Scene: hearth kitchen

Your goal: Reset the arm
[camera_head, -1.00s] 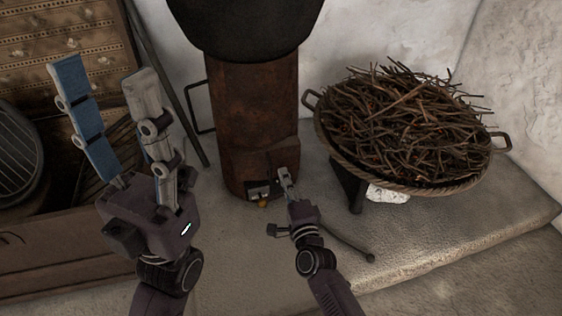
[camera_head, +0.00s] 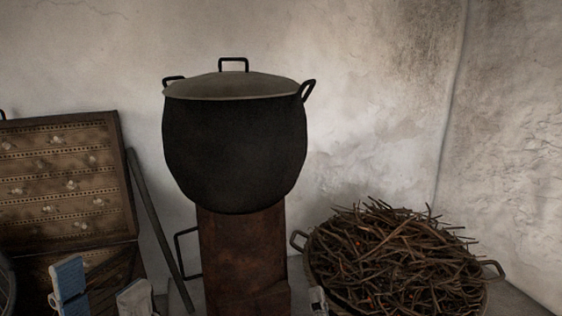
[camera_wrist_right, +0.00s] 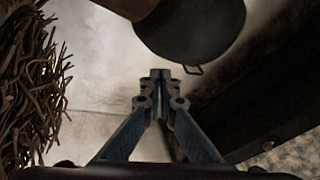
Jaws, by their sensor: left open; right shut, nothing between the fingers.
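My left gripper (camera_head: 100,277) shows at the lower left of the head view, its two fingertips wide apart with nothing between them. Its palm and arm are below the picture. My right gripper (camera_head: 318,299) shows only as a small tip at the bottom edge, between the rusty stove and the twig basket. In the right wrist view its fingers (camera_wrist_right: 160,76) meet at the tips and hold nothing.
A black lidded pot (camera_head: 235,150) stands on the rusty stove (camera_head: 243,262). A basket of twigs (camera_head: 395,262) is at the right. The wall fills the back.

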